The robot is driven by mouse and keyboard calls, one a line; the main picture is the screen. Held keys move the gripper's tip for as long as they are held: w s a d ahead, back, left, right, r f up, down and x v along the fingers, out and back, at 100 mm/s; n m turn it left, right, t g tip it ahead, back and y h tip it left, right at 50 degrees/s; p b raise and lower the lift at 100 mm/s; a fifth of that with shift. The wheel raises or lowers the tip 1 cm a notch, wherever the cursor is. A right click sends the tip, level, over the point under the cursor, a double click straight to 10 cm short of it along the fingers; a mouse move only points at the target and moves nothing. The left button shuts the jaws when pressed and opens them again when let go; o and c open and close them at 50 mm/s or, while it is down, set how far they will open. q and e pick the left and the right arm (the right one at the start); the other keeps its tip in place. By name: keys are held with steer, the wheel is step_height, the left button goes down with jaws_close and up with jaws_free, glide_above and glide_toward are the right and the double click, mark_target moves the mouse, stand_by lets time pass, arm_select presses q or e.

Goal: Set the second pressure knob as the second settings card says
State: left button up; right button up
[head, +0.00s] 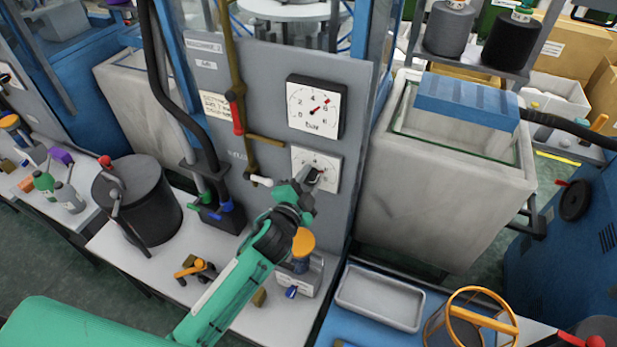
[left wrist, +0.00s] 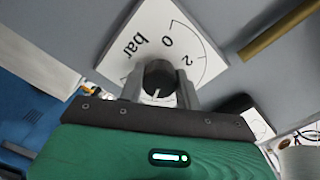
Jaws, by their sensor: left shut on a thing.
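The pressure knob (left wrist: 158,76) is dark and round, on a square white dial plate (left wrist: 133,30) marked "bar", 0 and 2. A pale mark shows on the knob's face. My left gripper (left wrist: 158,88) is shut on this knob, one finger on each side. In the head view my left gripper (head: 308,179) reaches the lower dial plate (head: 330,160) on the grey panel and hides part of it. Above it is a white bar gauge (head: 315,107) with a red pointer aimed to the upper right. A cream card (head: 215,106) is on the panel's left; its writing is too small to read.
A brown pipe with a red handle (head: 237,113) runs down the panel left of the dials. An orange-topped item (head: 303,242) stands below my left gripper. A grey tray (head: 381,297) and a large grey tank (head: 440,200) are to the right.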

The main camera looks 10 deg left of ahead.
arm_select(q)
steer(key=m, duration=0.3)
steer(key=shift+p, duration=0.3)
steer(key=shift+m, duration=0.6)
steer(key=o, duration=1)
